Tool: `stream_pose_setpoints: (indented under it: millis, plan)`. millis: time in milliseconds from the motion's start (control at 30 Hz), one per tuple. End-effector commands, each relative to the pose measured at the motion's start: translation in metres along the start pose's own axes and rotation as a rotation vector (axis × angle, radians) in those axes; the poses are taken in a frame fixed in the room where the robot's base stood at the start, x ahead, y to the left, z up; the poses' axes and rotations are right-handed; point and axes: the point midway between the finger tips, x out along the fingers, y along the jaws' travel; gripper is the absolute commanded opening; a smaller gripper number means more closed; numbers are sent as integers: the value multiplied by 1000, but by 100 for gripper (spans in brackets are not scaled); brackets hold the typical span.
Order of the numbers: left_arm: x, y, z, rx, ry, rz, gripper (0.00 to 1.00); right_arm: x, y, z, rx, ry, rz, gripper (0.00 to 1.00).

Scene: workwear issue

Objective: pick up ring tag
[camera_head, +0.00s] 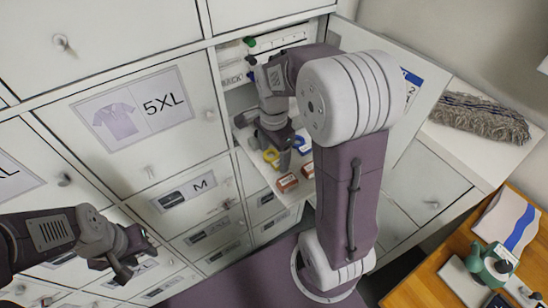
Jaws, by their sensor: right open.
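Ring-shaped tags lie inside an open locker compartment. A yellow ring tag (271,156) is at the left and a blue ring tag (303,144) is to its right, partly hidden by my arm. My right gripper (271,148) reaches into the compartment, pointing down with its fingers apart. In this view its fingertips are beside the yellow tag; I cannot tell whether they touch it. My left gripper (138,263) is open and empty in front of the closed doors at the lower left.
Two reddish-brown items (287,183) lie at the compartment's front. Its open door (405,75) stands to the right of my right arm. A wooden table (425,291) at lower right holds a green-and-white device (492,264).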

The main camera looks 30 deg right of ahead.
Motion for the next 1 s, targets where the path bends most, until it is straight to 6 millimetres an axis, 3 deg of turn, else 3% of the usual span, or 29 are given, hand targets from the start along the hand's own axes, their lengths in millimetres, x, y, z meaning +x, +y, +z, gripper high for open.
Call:
stream_pose_setpoints:
  millis: [167, 333, 400, 667, 933, 1000]
  plan:
    - [0, 0, 0, 0, 0, 0, 36, 0, 0, 0, 0, 0, -1, 77]
    - [0, 0, 0, 0, 0, 0, 36, 0, 0, 0, 0, 0, -1, 33]
    - [0, 0, 0, 0, 0, 0, 36, 0, 0, 0, 0, 0, -1, 22]
    - [1, 0, 0, 0, 0, 0, 36, -3, 0, 0, 0, 0, -1, 21]
    - [5, 0, 0, 0, 0, 0, 36, -43, 0, -1, 1, 2, -6, 21]
    - [9, 0, 1, 0, 0, 0, 36, -50, 16, -7, 5, 2, -5, 21]
